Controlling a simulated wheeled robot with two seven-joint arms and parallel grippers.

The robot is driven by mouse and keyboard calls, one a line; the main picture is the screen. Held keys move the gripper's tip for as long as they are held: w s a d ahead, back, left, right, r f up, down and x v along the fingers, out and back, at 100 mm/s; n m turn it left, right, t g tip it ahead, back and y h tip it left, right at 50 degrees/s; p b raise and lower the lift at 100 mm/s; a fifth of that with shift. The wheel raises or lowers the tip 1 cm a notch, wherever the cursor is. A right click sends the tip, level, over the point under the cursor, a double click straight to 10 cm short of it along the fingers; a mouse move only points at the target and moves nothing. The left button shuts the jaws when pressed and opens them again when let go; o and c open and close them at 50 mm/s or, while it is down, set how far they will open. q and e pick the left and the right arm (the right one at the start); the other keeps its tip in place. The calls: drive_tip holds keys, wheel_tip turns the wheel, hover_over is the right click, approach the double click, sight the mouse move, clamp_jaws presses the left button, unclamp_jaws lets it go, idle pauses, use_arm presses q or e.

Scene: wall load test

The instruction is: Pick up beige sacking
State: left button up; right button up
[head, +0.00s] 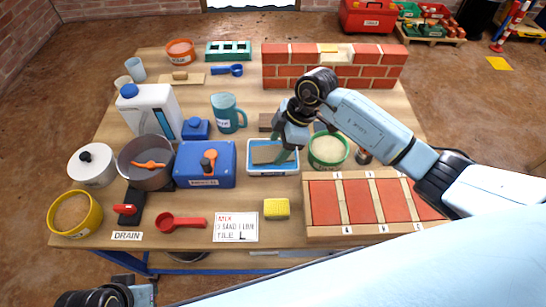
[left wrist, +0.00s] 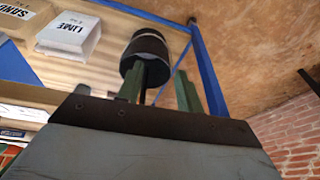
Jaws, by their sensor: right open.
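My right gripper (head: 282,157) points down over the right part of the tray. Its jaws are open, with the fingertips at or just above the patch; contact cannot be told. My left gripper is low, near the table's front left, and in the left wrist view its two green fingers (left wrist: 158,92) stand apart.
A green tub (head: 328,163) stands close right of the tray, a blue box (head: 190,176) close left. A brick panel (head: 372,200) and yellow sponge (head: 277,209) lie in front. A brick wall (head: 380,70) stands behind. A dark cylinder (left wrist: 146,50) shows beyond my left fingers.

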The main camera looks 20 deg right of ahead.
sight(275, 153)
drive_tip(key=shift+b+x, duration=0.4)
drive_tip(key=shift+x, duration=0.75)
use_arm(q)
drive_tip(key=v, duration=0.3)
drive_tip(key=shift+w+d, duration=0.1)
drive_tip(key=shift+d, duration=0.25)
use_arm(e)
drive_tip(key=shift+c, duration=0.4)
drive_tip(key=c, duration=0.8)
drive_tip(key=shift+o, duration=0.2)
drive_tip(key=shift+r, duration=0.2)
